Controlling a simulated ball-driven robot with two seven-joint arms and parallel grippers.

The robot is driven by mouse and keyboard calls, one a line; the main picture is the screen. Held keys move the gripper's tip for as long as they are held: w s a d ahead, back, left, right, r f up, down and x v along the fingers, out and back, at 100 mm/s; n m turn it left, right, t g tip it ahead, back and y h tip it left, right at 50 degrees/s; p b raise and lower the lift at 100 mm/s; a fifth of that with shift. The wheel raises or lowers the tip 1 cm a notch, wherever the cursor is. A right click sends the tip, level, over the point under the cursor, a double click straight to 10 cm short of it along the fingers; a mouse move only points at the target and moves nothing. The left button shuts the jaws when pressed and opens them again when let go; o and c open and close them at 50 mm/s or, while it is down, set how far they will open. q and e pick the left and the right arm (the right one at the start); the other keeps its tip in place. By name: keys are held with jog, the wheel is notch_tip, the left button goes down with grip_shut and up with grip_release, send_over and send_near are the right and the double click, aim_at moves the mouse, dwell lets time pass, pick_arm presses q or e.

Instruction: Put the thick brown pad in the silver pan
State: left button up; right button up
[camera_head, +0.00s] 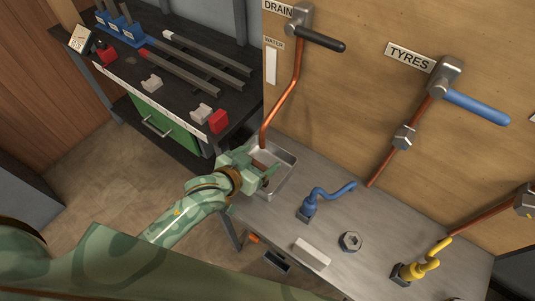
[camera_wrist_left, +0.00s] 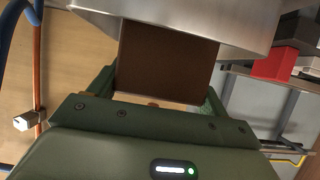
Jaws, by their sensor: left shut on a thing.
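The silver pan (camera_head: 287,178) is a shallow tray at the left end of the metal bench, under the end of the copper drain pipe. In the left wrist view its wall (camera_wrist_left: 240,22) fills the top. My left gripper (camera_head: 261,168) is at the pan's near left side, with its fingers over the pan. It is shut on the thick brown pad (camera_wrist_left: 167,62), which stands out between the fingers towards the pan. The gripper mostly hides the pad in the head view. I cannot tell whether the pad touches the pan. My right gripper is not in view.
A blue bent lever (camera_head: 325,195), a nut (camera_head: 350,241), a pale block (camera_head: 312,252) and a yellow lever (camera_head: 425,262) are on the bench. The wooden panel (camera_head: 350,100) with labelled pipes stands behind. A dark workbench (camera_head: 140,65) with bars and blocks is at the left.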

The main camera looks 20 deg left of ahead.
pick_arm(q)
jog(key=w, duration=0.1)
jog(key=w+d+b, duration=0.1)
jog(key=w, duration=0.1)
jog(key=shift+w+d+f, duration=0.1)
jog(key=shift+w+d, duration=0.05)
jog(key=shift+w, duration=0.15)
jog(key=shift+w+f+b, duration=0.1)
jog(key=shift+f+b, duration=0.2)
jog(key=shift+f, duration=0.4)
jog(key=shift+r, duration=0.15)
jog(key=shift+f, duration=0.2)
jog(key=o, duration=0.9)
jog(key=shift+o, duration=0.2)
jog(key=shift+r, duration=0.25)
jog(key=p+v, duration=0.3)
jog(key=v, duration=0.9)
jog(key=shift+p, duration=0.3)
